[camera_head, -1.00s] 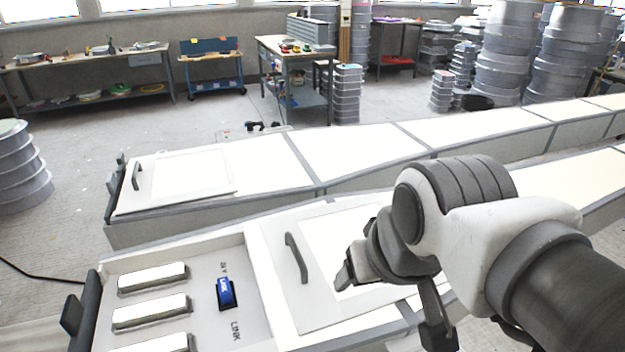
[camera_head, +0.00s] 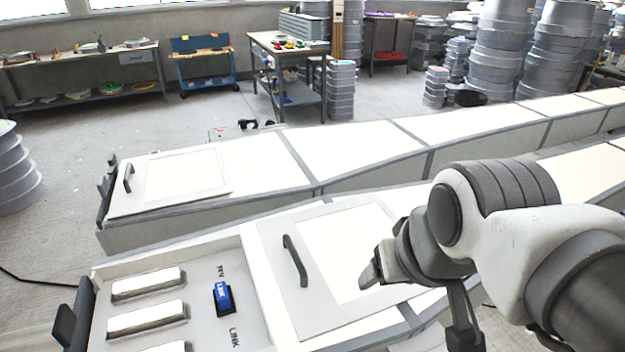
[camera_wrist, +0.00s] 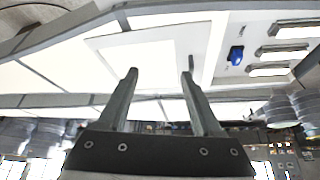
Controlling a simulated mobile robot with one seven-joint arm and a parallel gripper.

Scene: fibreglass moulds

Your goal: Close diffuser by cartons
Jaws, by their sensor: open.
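A white diffuser panel with a grey frame and a dark handle (camera_head: 295,260) lies on the near light box, just right of an open bay. The panel's bright middle (camera_head: 345,245) shows in the head view. In the wrist view the same panel (camera_wrist: 150,55) lies beyond my fingers, with its handle (camera_wrist: 191,65) near the right fingertip. The open bay (camera_head: 200,285) shows white bars and a blue switch (camera_head: 222,298). My gripper (camera_wrist: 160,72) is open and empty. In the head view it hangs to the right of the handle, apart from it. I see no cartons clearly.
A second long light box (camera_head: 290,165) runs behind, with its own handled panel (camera_head: 175,178) at the left end. Benches, a blue cart (camera_head: 202,65) and stacked grey moulds (camera_head: 500,50) stand farther back.

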